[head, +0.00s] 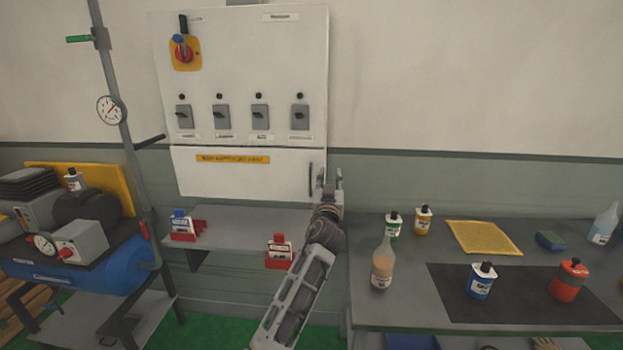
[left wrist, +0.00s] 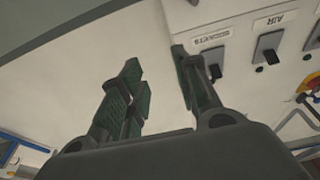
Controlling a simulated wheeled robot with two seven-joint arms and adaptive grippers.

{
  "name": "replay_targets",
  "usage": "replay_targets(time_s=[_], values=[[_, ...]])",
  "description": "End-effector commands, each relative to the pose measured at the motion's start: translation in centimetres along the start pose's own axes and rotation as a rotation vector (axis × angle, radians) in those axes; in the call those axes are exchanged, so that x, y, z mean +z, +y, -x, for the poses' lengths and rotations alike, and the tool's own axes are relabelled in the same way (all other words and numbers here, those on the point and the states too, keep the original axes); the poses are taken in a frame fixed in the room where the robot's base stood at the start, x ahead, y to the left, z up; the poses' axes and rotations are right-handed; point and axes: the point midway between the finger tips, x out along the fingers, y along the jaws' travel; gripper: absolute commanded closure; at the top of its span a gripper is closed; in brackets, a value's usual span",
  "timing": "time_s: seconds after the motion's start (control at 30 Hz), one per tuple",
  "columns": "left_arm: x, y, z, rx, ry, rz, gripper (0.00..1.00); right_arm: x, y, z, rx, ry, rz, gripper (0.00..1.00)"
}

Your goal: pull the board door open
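The white wall board (head: 240,80) has a lower door (head: 240,180) with a yellow label strip, and the door looks shut. Its dark upright handle (head: 311,180) is at the door's right edge. My left gripper (head: 330,179) is just right of the handle, with its fingers pointing up. In the left wrist view the fingers of my left gripper (left wrist: 160,90) are spread, with only white surface showing between them. The handle is not clear in that view, and I cannot tell whether a finger touches it. My right gripper is not in view.
Above the door are several switches and a red rotary knob (head: 182,52). A grey table (head: 400,310) with bottles is at the right. A blue tank machine (head: 75,275) stands at the left.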

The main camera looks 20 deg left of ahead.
Motion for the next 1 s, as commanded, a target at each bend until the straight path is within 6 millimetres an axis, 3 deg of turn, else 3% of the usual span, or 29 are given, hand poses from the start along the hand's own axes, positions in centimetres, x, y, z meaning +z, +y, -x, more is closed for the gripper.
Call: replay_targets(time_s=[0.2, 0.4, 0.67, 1.0], values=[[3.2, -2.7, 0.4, -0.122, -0.147, 0.014, 0.68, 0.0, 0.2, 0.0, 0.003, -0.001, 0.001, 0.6], [4.9, -4.3, 1.0, -0.197, -0.226, 0.003, 0.68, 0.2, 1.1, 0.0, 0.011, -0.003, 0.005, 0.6], [5.2, -4.6, 1.1, -0.211, -0.242, -0.007, 0.68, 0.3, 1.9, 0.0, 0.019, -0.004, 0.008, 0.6], [5.2, -4.5, 1.2, -0.21, -0.241, -0.007, 0.68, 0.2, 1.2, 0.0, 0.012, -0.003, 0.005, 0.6]])
